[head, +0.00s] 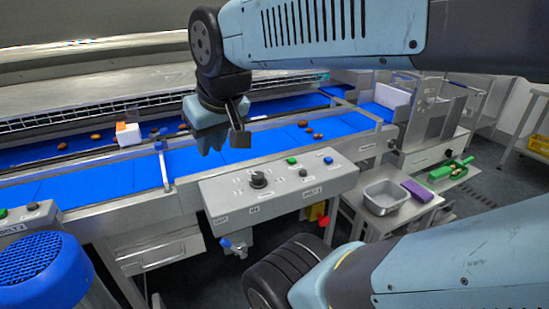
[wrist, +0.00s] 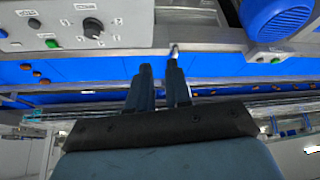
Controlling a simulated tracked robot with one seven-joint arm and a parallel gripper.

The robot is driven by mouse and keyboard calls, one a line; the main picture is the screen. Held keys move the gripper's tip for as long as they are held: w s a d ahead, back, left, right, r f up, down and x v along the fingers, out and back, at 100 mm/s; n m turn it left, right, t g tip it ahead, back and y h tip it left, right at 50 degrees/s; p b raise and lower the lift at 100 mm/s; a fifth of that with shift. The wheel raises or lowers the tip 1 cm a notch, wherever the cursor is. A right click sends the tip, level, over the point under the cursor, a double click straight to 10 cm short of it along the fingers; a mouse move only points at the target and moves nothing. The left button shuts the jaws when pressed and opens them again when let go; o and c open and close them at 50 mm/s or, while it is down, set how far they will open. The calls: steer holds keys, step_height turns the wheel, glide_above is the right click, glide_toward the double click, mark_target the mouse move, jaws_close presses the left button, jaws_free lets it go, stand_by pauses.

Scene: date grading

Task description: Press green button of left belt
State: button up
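A control panel at the left edge of the head view (head: 30,218) carries a green button (head: 3,213), a dark button (head: 33,206) and a belt label. This green button also shows small at the right of the wrist view (wrist: 276,60). My gripper (head: 211,147) hangs above the blue belt, well to the right of that panel and apart from it. In the wrist view, my gripper (wrist: 160,68) has two dark fingers with a narrow gap and nothing between them.
A second panel (head: 235,190) with a knob, green button (head: 292,160) and blue button (head: 328,160) is at the centre. A blue motor (head: 42,268) stands in front of the left panel. Dates (head: 96,137) and a white-orange block (head: 128,133) lie on the belts.

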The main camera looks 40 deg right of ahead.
jaws_close()
stand_by(1.1)
